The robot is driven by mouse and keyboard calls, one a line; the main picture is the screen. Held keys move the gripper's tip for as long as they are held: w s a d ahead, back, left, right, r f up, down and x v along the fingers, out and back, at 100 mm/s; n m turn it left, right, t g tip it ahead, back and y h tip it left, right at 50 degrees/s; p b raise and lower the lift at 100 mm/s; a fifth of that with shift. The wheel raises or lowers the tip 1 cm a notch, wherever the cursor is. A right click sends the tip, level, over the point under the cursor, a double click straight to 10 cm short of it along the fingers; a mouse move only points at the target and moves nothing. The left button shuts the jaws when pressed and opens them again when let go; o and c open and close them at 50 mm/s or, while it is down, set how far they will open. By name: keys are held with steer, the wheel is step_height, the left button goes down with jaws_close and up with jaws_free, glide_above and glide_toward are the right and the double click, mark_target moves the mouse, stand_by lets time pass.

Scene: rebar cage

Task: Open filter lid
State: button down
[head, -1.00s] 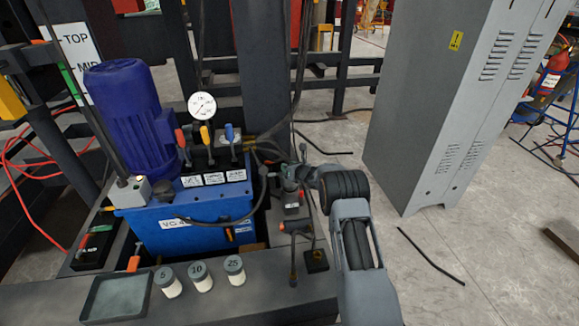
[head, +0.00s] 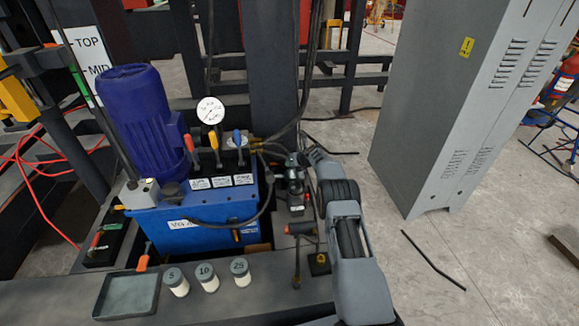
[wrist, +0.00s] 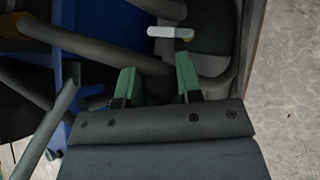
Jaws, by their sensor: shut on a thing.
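My gripper (wrist: 158,78) shows in the wrist view with two green-tipped fingers set apart around a dark grey part, which I take to be the filter lid (wrist: 154,66). The lid's outline is hard to make out there against dark hoses and curved parts. In the head view my gripper (head: 298,172) is at the small dark filter unit (head: 296,198), right of the blue tank (head: 200,225). My arm hides part of this spot, and the jaws' contact is too small to see there.
A black hose (head: 235,222) arches from the tank close by my gripper. A pressure gauge (head: 211,110) and coloured levers stand behind. Three labelled jars (head: 208,282) and a shallow tray (head: 127,296) sit on the front ledge.

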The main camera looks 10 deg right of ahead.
steer(key=shift+w+d+f+g+b, duration=0.2)
steer(key=shift+w+g+b, duration=0.15)
steer(key=shift+b, duration=0.25)
steer(key=c, duration=1.1)
jaws_free()
steer(key=shift+o, duration=1.4)
steer(key=shift+a, duration=0.15)
steer(key=shift+r, duration=0.1)
steer(key=shift+s+d+r+p, duration=0.2)
steer(key=shift+r+p, duration=0.1)
steer(key=shift+r, duration=0.2)
steer(key=p+v, duration=0.3)
steer(key=v, duration=0.9)
steer(key=shift+s+r+p, duration=0.2)
steer(key=shift+p, duration=0.2)
